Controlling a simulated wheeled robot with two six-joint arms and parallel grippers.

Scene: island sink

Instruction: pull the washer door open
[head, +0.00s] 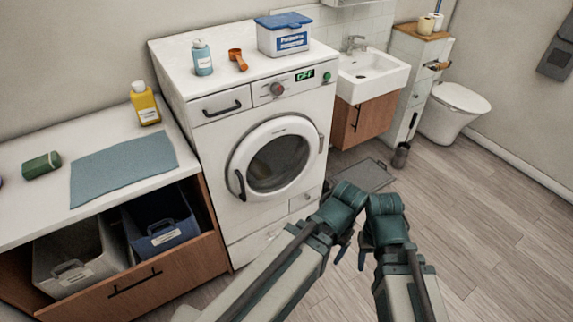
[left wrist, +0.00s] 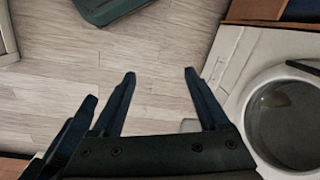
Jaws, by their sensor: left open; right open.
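The white washer (head: 215,135) stands in the middle of the head view. Its round door (head: 236,150) looks closed, with a dark curved handle (head: 240,185) on its left edge. My right gripper (head: 368,256) is open and empty, right of the washer and apart from the door. My left gripper (left wrist: 160,75) is open and empty in the left wrist view, over bare floor. In that view the door (left wrist: 258,128) and handle (left wrist: 304,68) show at the right, apart from the fingers. My left fingers are mostly hidden in the head view.
A blue bottle (head: 202,58), an orange scoop (head: 238,60) and a detergent box (head: 284,36) stand on the washer. A counter with an open drawer (head: 130,290) of bins is at the left. A sink (head: 372,72) and grey scale-like mat (head: 362,174) are at the right.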

